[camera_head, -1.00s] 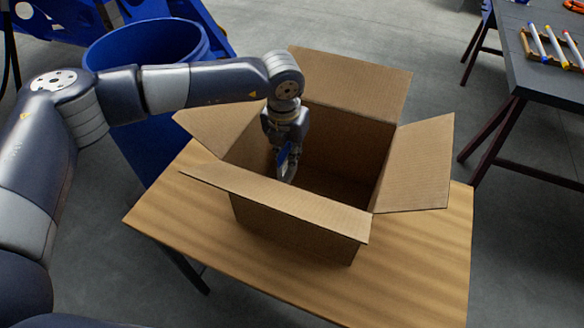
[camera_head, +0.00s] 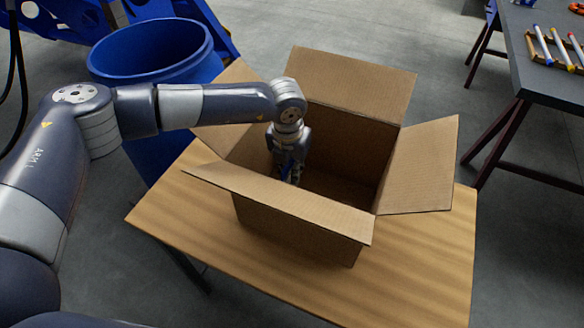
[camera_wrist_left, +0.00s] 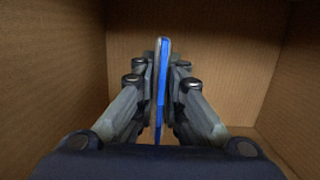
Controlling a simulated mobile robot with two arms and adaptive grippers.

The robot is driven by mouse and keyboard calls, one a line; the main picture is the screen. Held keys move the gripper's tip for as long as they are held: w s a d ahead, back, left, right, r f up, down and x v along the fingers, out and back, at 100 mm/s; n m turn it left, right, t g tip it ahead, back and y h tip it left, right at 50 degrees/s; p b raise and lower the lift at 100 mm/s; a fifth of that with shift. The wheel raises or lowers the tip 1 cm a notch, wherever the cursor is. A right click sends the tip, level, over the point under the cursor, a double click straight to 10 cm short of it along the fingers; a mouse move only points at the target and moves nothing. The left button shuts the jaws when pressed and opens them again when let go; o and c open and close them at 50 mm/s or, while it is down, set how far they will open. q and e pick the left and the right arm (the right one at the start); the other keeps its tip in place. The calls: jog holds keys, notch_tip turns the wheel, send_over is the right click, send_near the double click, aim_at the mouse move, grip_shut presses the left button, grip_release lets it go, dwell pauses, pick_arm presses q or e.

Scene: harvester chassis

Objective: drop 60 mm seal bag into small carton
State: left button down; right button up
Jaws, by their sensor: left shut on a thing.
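The small carton (camera_head: 300,225) stands open on a wooden table, its flaps spread outward. My left gripper (camera_head: 290,170) reaches down inside the carton from above, toward its left side. In the left wrist view the left gripper (camera_wrist_left: 160,95) is shut on a thin blue and grey item, the seal bag (camera_wrist_left: 162,85), seen edge-on between the fingers. The carton's inner walls (camera_wrist_left: 215,30) surround it there. In the head view the near flap and wall hide the fingertips' lower part and much of the carton's floor. My right gripper is not in view.
The wooden table (camera_head: 420,270) has bare room around the carton. A blue barrel (camera_head: 150,75) stands behind the table at the left. A dark table (camera_head: 545,85) with several markers (camera_head: 558,45) is at the right.

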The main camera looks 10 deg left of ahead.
pick_arm(q)
jog(key=shift+f, duration=0.15)
jog(key=c, duration=1.7)
grip_release()
jog(key=shift+r+p, duration=0.4)
jog(key=shift+r, duration=0.05)
jog(key=shift+r+p, duration=0.4)
jog(key=shift+p, duration=0.05)
jog(key=r, duration=0.3)
jog(key=s+r+b, duration=0.1)
jog(key=r, duration=0.3)
jog(key=r+b, duration=0.1)
jog(key=r, duration=0.3)
jog(key=shift+s+a+r, duration=0.25)
jog(key=shift+s, duration=0.15)
